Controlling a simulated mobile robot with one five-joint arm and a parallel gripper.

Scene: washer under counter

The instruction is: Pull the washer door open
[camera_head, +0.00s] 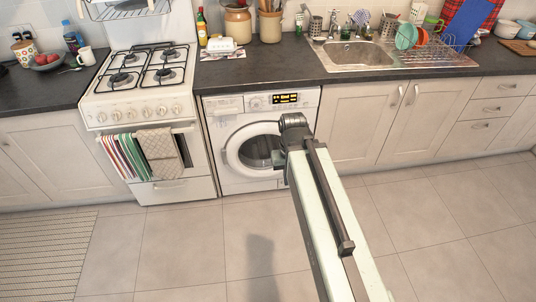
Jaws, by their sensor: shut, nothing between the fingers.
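The white washer (222,106) stands under the dark counter, between the stove and the cupboards. Its round door (231,157) has a white ring around dark glass and looks closed, flush with the front. My arm reaches in from the lower right and covers the right side of the door. My gripper (279,159) is a small dark shape at the door's right edge, partly hidden by my arm. It is shut and empty. I cannot tell whether it touches the door. The door handle is not clearly visible.
The stove (147,115) with towels (160,153) on its rail is left of the washer. Closed cupboards (358,125) are on the right. The tiled floor (185,245) in front is clear, with a striped rug (45,260) at lower left.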

